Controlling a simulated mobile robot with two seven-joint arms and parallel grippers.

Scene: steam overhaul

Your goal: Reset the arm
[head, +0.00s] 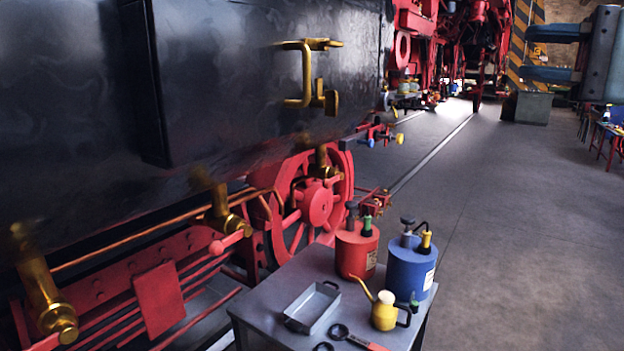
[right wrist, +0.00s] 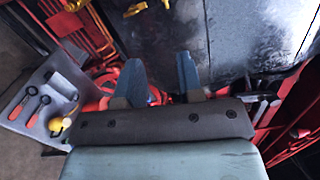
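My right gripper (head: 527,53) shows at the upper right of the head view, with its two blue fingers pointing left. The fingers are apart with nothing between them. In the right wrist view the same gripper (right wrist: 158,72) also shows spread, empty fingers, with the dark boiler side and red parts behind them. My left gripper and left arm are not in the head view.
The black locomotive (head: 240,85) fills the left, with brass fittings and a red wheel (head: 315,203). A grey table (head: 290,285) holds a red can (head: 356,252), a blue can (head: 408,270), a yellow oiler (head: 384,312), a tray and tools.

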